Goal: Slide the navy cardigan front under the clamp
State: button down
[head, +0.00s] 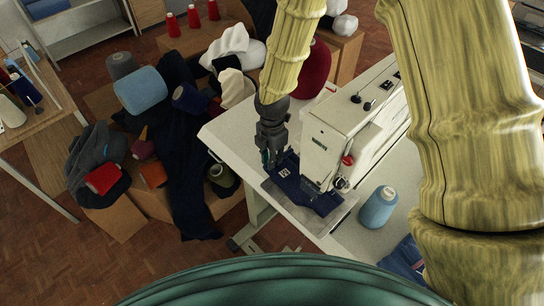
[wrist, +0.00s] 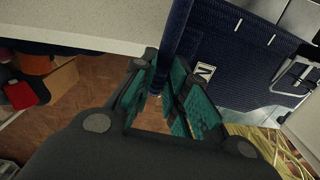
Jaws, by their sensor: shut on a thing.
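The navy cardigan front (head: 288,180) lies on the white machine table, its right part reaching beneath the sewing machine's head. In the wrist view the ribbed navy fabric (wrist: 236,62) shows a white N label and short pale marks. The metal clamp frame (wrist: 295,76) overlaps the fabric's far right part in the wrist view. Whether it presses down cannot be told.
The cream sewing machine (head: 335,135) stands right of my gripper. A light-blue thread cone (head: 378,207) stands on the table (head: 232,128) at the right. Boxes with heaped yarn and garments (head: 150,150) crowd the floor at the left.

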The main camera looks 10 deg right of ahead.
jog(key=shift+s+a+p, duration=0.15)
jog(key=shift+s+a, duration=0.4)
jog(key=shift+a, duration=0.25)
jog(key=shift+s+a+p, duration=0.1)
jog(key=shift+s+a, duration=0.4)
jog(key=shift+a, duration=0.3)
jog(key=shift+s+a+p, duration=0.15)
jog(key=shift+s+a, duration=0.4)
jog(key=shift+a, duration=0.25)
jog(key=shift+s+a+r, duration=0.1)
jog(key=shift+a, duration=0.05)
jog(key=shift+s+a+r+p, duration=0.3)
jog(key=shift+s+a, duration=0.15)
jog(key=shift+a, duration=0.2)
jog(key=shift+s+a+r+p, duration=0.3)
jog(key=shift+s+a, duration=0.1)
jog(key=shift+a, duration=0.25)
jog(key=shift+s+a+r+p, duration=0.3)
jog(key=shift+s+a, duration=0.15)
jog(key=shift+a, duration=0.2)
jog(key=shift+r, duration=0.15)
notch_tip(320, 180, up, 5)
jog(key=p, duration=0.4)
jog(key=shift+a+f, duration=0.1)
jog(key=shift+f, duration=0.1)
